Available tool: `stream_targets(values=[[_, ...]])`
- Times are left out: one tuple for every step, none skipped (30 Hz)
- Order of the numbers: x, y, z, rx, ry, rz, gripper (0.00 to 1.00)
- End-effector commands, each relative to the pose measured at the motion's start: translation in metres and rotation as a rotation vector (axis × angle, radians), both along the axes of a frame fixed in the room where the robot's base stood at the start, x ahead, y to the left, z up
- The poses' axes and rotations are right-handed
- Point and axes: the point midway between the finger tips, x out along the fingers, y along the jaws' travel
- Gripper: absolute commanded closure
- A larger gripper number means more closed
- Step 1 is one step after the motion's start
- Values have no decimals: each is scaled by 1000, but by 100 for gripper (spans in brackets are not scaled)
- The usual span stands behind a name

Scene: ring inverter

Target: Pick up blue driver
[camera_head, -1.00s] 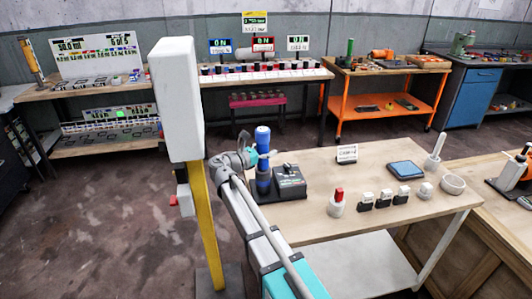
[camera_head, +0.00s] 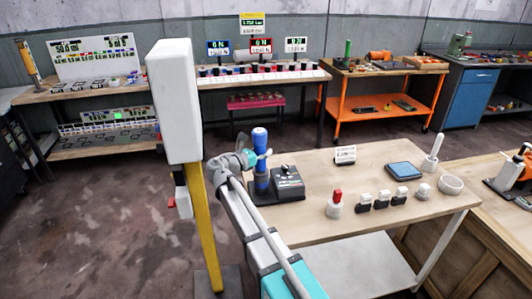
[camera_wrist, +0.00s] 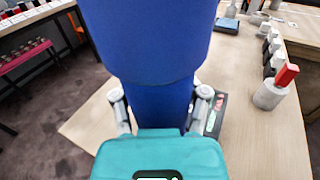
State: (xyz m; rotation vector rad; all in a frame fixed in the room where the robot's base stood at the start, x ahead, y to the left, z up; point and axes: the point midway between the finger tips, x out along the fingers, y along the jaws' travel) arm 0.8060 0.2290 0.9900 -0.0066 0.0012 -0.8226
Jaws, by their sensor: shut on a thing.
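The blue driver (camera_head: 260,140) stands upright at the near left corner of the light wooden table, beside a dark box-shaped device (camera_head: 289,184). My gripper (camera_head: 262,160) is shut on it from the left, with part of the blue body showing above and below the jaws. In the wrist view the blue driver (camera_wrist: 148,40) fills the upper middle, and my gripper's fingers (camera_wrist: 157,105) lie on both sides of its narrower part. The driver's lower end is hidden in the wrist view, and I cannot tell whether it is clear of its stand.
A holder with a red-topped piece (camera_head: 335,204), several black-and-white blocks (camera_head: 382,200), a blue-topped pad (camera_head: 404,170), a small sign (camera_head: 345,154) and a white bowl (camera_head: 451,184) stand on the table. A yellow post with a white box (camera_head: 176,100) stands left of my arm.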

Motion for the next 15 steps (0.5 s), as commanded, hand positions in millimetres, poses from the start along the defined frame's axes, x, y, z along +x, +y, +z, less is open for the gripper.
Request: stream_targets(values=[[0, 1, 0, 1, 1, 2, 100], [0, 1, 0, 1, 1, 2, 100], [0, 1, 1, 1, 1, 2, 100], [0, 1, 1, 1, 1, 2, 100], [0, 1, 2, 1, 1, 2, 100], [0, 1, 3, 1, 1, 2, 100], [0, 1, 4, 1, 1, 2, 100], [0, 1, 5, 1, 1, 2, 100], [0, 1, 6, 1, 1, 2, 100], [0, 1, 8, 1, 1, 1, 100], [0, 1, 9, 1, 1, 1, 100], [0, 1, 11, 0, 0, 1, 100], [0, 1, 13, 0, 0, 1, 100], [0, 1, 15, 0, 0, 1, 100], [0, 1, 18, 0, 0, 1, 100]])
